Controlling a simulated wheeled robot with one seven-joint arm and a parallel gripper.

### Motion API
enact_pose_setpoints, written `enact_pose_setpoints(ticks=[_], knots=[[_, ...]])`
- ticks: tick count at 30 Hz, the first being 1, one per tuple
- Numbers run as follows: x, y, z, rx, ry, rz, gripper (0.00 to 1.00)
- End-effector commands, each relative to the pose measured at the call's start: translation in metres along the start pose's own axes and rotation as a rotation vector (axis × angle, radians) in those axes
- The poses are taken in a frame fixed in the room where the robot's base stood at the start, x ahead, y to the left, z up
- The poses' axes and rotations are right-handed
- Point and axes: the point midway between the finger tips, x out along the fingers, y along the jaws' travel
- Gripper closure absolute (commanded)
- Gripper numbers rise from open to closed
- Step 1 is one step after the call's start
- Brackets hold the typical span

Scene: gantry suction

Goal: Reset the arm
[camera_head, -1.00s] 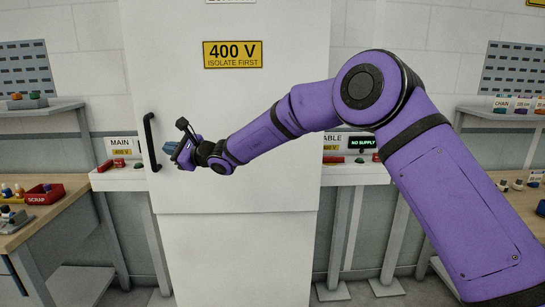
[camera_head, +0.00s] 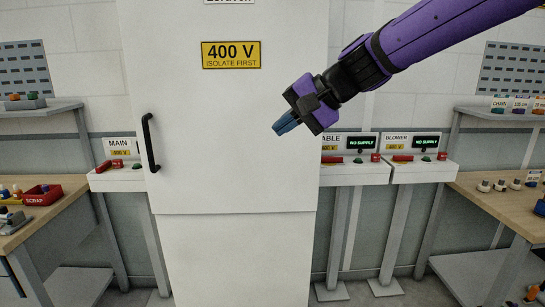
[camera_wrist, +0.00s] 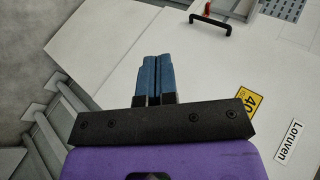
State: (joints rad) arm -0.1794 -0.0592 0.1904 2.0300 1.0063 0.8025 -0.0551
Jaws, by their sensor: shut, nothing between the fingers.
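My gripper (camera_head: 286,123) is in front of the right side of the white cabinet door in the head view, pointing down and left. Its blue fingers are together with nothing between them. They also show shut in the wrist view (camera_wrist: 154,78). My purple arm comes in from the upper right. The gripper is clear of the cabinet's black handle (camera_head: 150,143), which stands at the door's left edge.
The white cabinet (camera_head: 240,180) bears a yellow 400 V sign (camera_head: 231,55). A MAIN panel (camera_head: 118,165) stands left; a BLOWER panel (camera_head: 412,160) stands right, its display reading NO SUPPLY. A red SCRAP bin (camera_head: 42,195) sits on the left bench. The floor in front looks clear.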

Motion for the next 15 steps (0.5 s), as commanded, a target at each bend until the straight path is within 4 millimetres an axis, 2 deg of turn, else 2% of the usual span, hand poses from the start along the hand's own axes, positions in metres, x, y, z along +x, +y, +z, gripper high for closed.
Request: enact_pose_setpoints(ticks=[1, 3, 15], knots=[[-0.019, 0.012, 0.009, -0.035, 0.022, 0.043, 1.0], [-0.041, 0.032, 0.021, -0.079, 0.046, 0.108, 1.0], [-0.154, 0.15, 0.097, -0.267, 0.166, 0.494, 1.0]])
